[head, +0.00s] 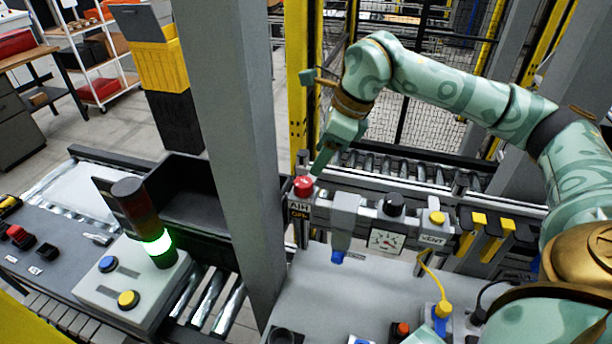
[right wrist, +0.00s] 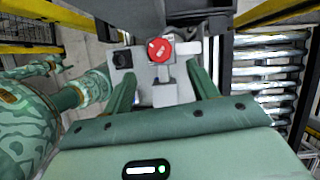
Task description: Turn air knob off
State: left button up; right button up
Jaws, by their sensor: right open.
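The red air knob (head: 303,186) sits at the left end of the grey air unit (head: 345,212), above a label that reads AIR. In the right wrist view the round red knob (right wrist: 160,50) faces me, with a small pale mark on it. My right gripper (head: 317,171) is just above and behind the knob in the head view. In the right wrist view its two fingers (right wrist: 162,88) are spread apart and empty. The knob shows beyond the fingertips, between them, and looks apart from them. My left gripper is not in view.
A thick grey post (head: 235,130) stands just left of the knob. Right of it are a black knob (head: 394,204), a gauge (head: 386,240) and a yellow VENT button (head: 436,217). A roller conveyor (head: 400,168) runs behind. A signal lamp (head: 157,244) glows green at left.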

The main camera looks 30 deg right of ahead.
aim_at(305, 182)
jog(key=p+x, duration=0.1)
jog(key=x, duration=0.7)
jog(key=shift+w+f, duration=0.1)
jog(key=shift+f, duration=0.1)
